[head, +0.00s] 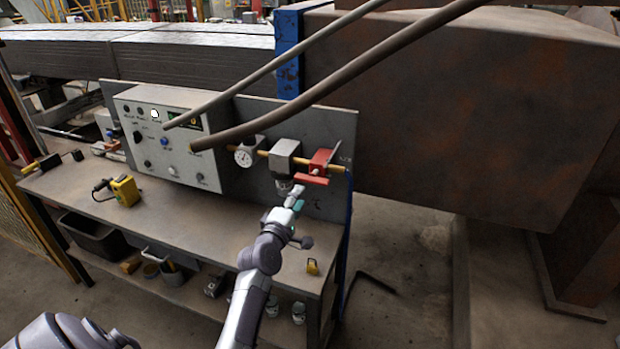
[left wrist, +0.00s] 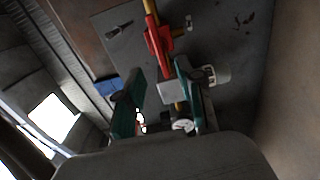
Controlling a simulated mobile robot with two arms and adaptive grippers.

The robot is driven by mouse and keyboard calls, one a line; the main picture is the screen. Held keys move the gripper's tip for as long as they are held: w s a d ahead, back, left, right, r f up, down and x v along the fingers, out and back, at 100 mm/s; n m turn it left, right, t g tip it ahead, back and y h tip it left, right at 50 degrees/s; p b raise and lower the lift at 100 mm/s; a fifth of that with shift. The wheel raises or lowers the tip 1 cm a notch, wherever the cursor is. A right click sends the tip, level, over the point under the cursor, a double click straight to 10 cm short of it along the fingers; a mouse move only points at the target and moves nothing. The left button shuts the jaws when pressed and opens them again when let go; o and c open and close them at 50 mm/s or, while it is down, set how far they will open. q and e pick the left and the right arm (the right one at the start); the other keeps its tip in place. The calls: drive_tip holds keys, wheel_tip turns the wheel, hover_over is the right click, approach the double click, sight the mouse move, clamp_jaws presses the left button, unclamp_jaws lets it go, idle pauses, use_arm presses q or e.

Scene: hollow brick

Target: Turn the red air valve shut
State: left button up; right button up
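The red air valve (head: 319,162) sits on the brass pipe (head: 334,166) at the right end of the upright grey panel, right of the grey regulator (head: 284,157). My left gripper (head: 295,197) is below and in front of the valve and regulator. In the left wrist view the two green-backed fingers of my left gripper (left wrist: 161,68) stand apart with nothing held. The red valve (left wrist: 158,42) shows just beyond the fingertips, and the regulator (left wrist: 169,92) shows between the fingers. I cannot tell whether a fingertip touches the valve. My right gripper is not in view.
A round gauge (head: 244,156) and a grey control box (head: 170,140) stand left of the regulator. Two thick hoses cross above. A yellow tool (head: 125,191) lies on the bench (head: 190,222). A large rusty block (head: 480,120) stands right of the panel.

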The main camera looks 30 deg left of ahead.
sight(310, 182)
use_arm(q)
drive_tip(key=x, duration=0.9)
drive_tip(key=shift+w+d+p, duration=0.2)
drive_tip(key=shift+w+p, duration=0.15)
clamp_jaws()
